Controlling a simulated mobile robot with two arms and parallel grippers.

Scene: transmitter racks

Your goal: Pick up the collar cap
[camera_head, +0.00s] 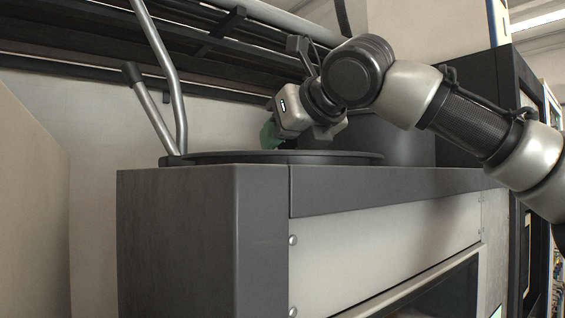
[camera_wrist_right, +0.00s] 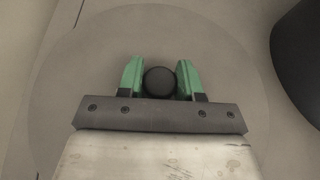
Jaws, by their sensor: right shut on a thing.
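The collar cap appears to be the wide, flat dark disc (camera_head: 235,158) on top of the grey cabinet in the head view. In the right wrist view the disc (camera_wrist_right: 75,70) looks pale and broad, with a dark round knob (camera_wrist_right: 160,81) near its middle. My right gripper (camera_head: 268,136) points down over the disc; its green fingers (camera_wrist_right: 160,79) are on either side of the knob and shut on it. The knob is hidden in the head view. I cannot tell whether the disc is clear of the cabinet top. My left gripper is not in view.
The dark grey cabinet (camera_head: 205,225) fills the lower middle. A dark cylinder (camera_head: 393,140) stands right of the disc; it also shows in the wrist view (camera_wrist_right: 300,50). Two metal levers (camera_head: 166,75) rise at the disc's left. Dark rails (camera_head: 240,35) run behind.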

